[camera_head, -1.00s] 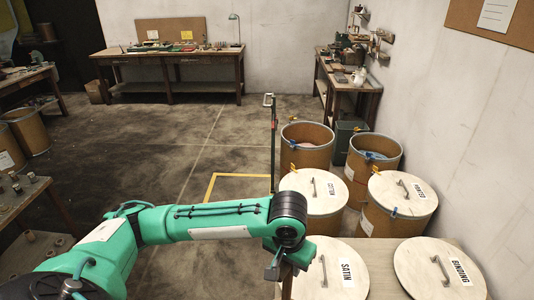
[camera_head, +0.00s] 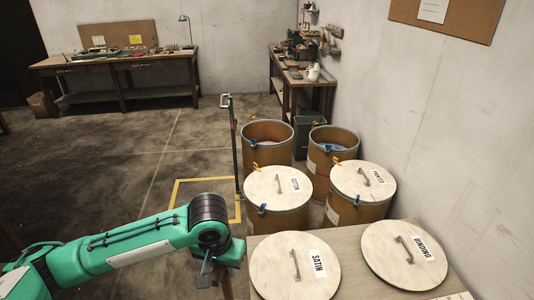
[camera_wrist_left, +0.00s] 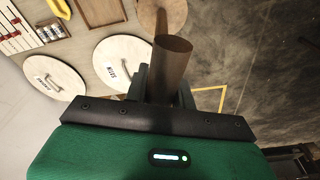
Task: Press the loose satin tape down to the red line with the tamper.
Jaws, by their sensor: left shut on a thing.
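My left gripper (camera_wrist_left: 164,88) is shut on a brown cylindrical shaft (camera_wrist_left: 173,58), seen in the left wrist view; it looks like the tamper's handle. A brown round disc (camera_wrist_left: 158,18) shows behind the shaft; I cannot tell whether it belongs to it. Two open drums stand beyond, a left one (camera_head: 266,155) and a right one (camera_head: 322,160). I cannot tell which holds satin tape. No red line is visible. My right gripper is out of view.
A green post (camera_head: 234,150) and yellow floor marking (camera_head: 185,180) are left of the drums. Open floor lies left.

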